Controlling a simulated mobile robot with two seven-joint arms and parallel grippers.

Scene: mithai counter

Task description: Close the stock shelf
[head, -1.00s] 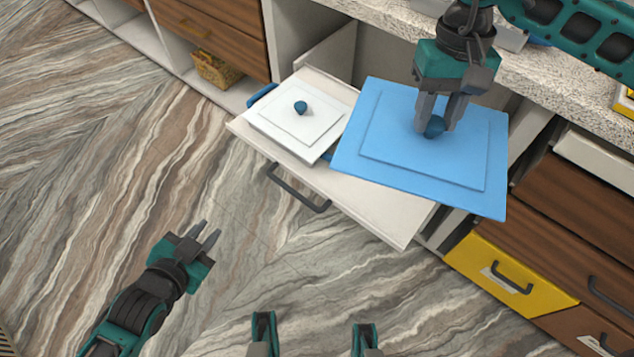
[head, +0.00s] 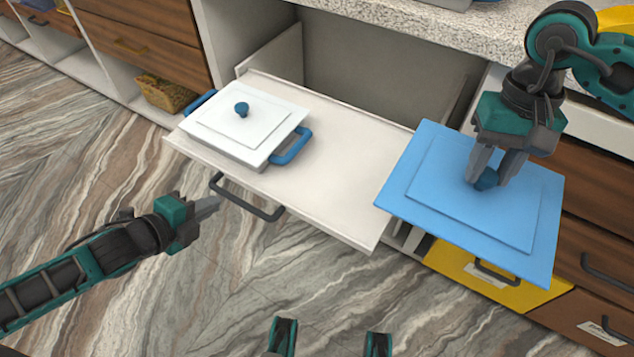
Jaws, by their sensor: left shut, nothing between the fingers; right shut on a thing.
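The stock shelf (head: 330,190) is a white pull-out shelf, extended from the counter, with a dark bar handle (head: 245,202) on its front. A white lidded box (head: 222,135) with blue side handles and a blue knob sits on its left part. My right gripper (head: 487,178) is shut on the knob of a blue square lid (head: 430,170). It holds the lid raised over the right end of the shelf and past it. My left gripper (head: 212,206) is shut and empty, its fingertips close to the handle's left end in the picture; I cannot tell if they touch.
A pale speckled countertop (head: 440,35) runs along the back above the open shelf bay. A yellow drawer (head: 470,272) and brown drawers (head: 590,250) are at the right. A wicker basket (head: 165,95) sits in a low bay at the left. The floor in front is clear.

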